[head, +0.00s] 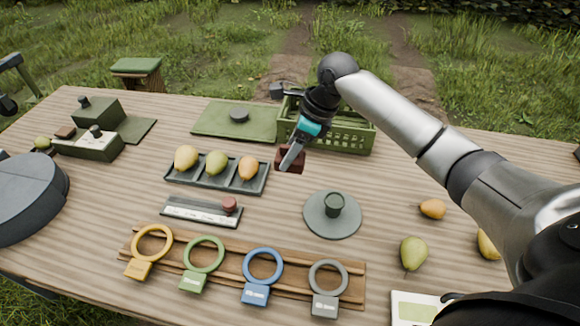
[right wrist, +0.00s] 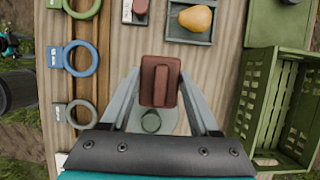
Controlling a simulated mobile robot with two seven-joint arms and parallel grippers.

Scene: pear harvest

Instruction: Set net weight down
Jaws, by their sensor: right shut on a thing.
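My right gripper (head: 288,163) is shut on a dark red-brown block (head: 290,158), which I take to be the net weight. The block also shows in the right wrist view (right wrist: 161,82), between the fingertips of the gripper (right wrist: 160,95). It appears to be held above the bare wood, right of the pear tray (head: 215,184) and in front of the green crate (head: 343,138). The height of its underside above the table is unclear.
A round grey-green disc (head: 322,225) with a small green knob stands nearby. A flat green mat (head: 215,121) bears a dark puck (head: 239,116). Coloured rings lie along a wooden rack (head: 345,278) in front. Loose pears (head: 413,252) lie right.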

